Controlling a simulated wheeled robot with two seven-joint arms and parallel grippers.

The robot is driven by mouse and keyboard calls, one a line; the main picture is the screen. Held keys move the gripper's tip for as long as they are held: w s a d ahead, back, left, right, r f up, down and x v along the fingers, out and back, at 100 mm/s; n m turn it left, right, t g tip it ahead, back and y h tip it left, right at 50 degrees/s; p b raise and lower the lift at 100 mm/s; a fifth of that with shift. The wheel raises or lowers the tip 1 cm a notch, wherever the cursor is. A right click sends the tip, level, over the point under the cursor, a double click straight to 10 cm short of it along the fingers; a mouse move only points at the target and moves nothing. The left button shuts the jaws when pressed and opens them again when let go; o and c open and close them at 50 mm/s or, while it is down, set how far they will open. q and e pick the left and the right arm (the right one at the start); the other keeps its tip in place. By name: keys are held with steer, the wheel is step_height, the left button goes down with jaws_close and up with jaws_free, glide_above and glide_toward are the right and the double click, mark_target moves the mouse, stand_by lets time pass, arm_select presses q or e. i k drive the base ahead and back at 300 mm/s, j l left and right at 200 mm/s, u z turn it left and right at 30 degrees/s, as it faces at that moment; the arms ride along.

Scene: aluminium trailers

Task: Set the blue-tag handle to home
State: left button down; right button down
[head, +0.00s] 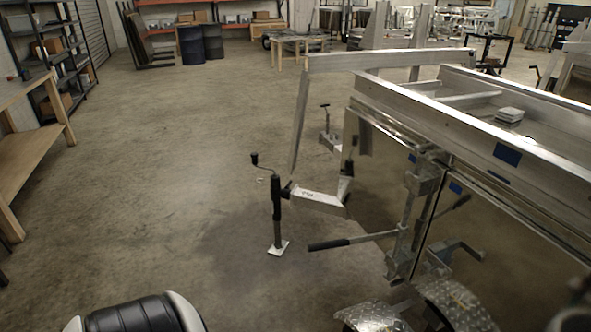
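A lever handle (345,242) with a black grip sticks out to the left from a metal latch post (406,225) on the side of the aluminium trailer (477,126). The lever is roughly level, its grip end slightly lower. A blue tag (508,155) is on the trailer's top rail, right of and above the lever. A smaller blue patch (455,188) shows on the shiny side panel below and may be a reflection. No blue tag is visible on the lever itself, so I cannot tell for sure that the tag belongs to it. Neither gripper is in view.
A trailer jack (277,215) with a crank stands left of the lever. Tread-plate fenders (455,303) lie below the latch. A wooden bench (30,150) is at the left and blue drums (202,43) at the back. The floor left of the jack is clear.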

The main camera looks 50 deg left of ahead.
mark_target(400, 234)
steer(key=u, duration=1.1)
steer(key=z, duration=0.75)
steer(key=i+j+z, duration=0.15)
steer(key=j+z, duration=1.45)
steer(key=k+j, duration=0.1)
steer(key=j, duration=0.35)
steer(key=j+z, duration=0.1)
steer(key=j, duration=0.35)
steer(key=k+j, duration=0.2)
steer(key=j, duration=0.25)
steer(key=k+j+z, duration=0.1)
steer(key=j, duration=0.4)
steer(key=k+j, duration=0.1)
steer(key=j, duration=0.35)
steer(key=k+j+z, duration=0.1)
steer(key=j, duration=0.3)
steer(key=k+u, duration=0.35)
steer(key=i+j, duration=0.05)
